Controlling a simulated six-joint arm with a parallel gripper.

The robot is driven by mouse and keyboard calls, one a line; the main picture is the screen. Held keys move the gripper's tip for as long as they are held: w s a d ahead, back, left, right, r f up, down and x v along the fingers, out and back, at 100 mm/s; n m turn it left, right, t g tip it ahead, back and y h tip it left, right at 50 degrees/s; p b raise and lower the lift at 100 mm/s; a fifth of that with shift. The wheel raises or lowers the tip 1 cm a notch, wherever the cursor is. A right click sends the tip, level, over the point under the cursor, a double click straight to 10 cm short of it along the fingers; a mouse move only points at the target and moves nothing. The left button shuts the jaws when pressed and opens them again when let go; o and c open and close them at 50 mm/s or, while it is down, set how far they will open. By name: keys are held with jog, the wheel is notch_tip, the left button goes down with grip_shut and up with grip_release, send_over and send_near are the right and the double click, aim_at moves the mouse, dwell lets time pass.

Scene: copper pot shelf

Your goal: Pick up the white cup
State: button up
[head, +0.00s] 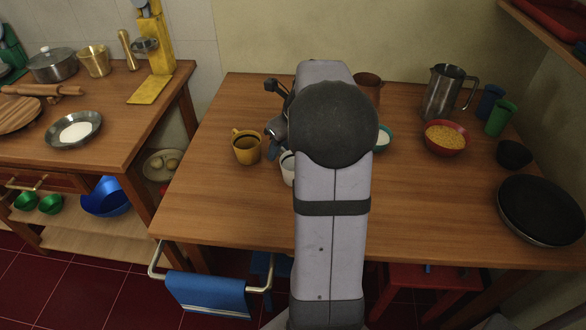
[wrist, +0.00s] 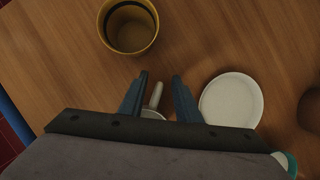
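The white cup (head: 288,167) shows only in part in the head view, left of my arm, which hides the rest. In the wrist view, a pale handle and a bit of rim, likely the white cup (wrist: 155,97), lie between the fingers of my gripper (wrist: 160,77). The fingers are apart, one on each side of the handle, with gaps showing. My gripper's body hides most of the cup. I cannot tell how high the fingers are above the table.
A yellow cup (head: 246,147) stands just left of the white cup; it also shows in the wrist view (wrist: 130,27). A white round dish (wrist: 232,100) lies right of the fingers. A red bowl (head: 446,138), metal pitcher (head: 442,92) and black pan (head: 541,211) stand farther right.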

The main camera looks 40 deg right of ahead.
jog(key=shift+f, duration=0.1)
grip_shut()
dwell(0.3)
notch_tip(320, 180, up, 10)
jog(key=shift+r+p, duration=0.1)
jog(key=shift+p, duration=0.9)
